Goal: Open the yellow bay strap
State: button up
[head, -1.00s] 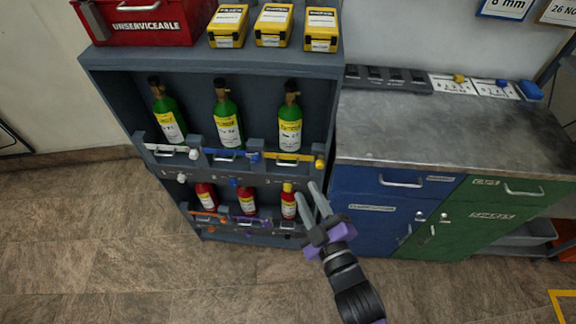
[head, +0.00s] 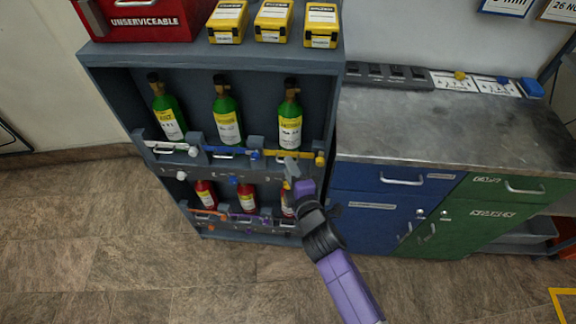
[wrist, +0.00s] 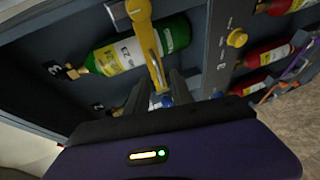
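The yellow bay strap (head: 301,154) runs across the front of the right-hand green bottle (head: 290,120) on the upper shelf. A yellow knob (head: 320,160) sits at its right end. In the wrist view the strap (wrist: 149,45) crosses the bottle (wrist: 138,48), and its lower end reaches down between my fingers. My gripper (head: 291,167) is at the shelf front by the strap's left part. In the wrist view my gripper (wrist: 157,92) has its fingers apart, one on each side of the strap's end. Whether they touch it cannot be told.
White (head: 167,149) and blue (head: 230,153) straps cross the other upper bays. Small red bottles (head: 246,198) stand below, partly behind my arm. Another yellow knob (wrist: 236,38) is on the rail under the bay. A blue cabinet (head: 372,215) stands to the right; open floor lies in front.

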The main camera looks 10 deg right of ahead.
jog(key=shift+x, duration=1)
grip_shut()
dwell(0.8)
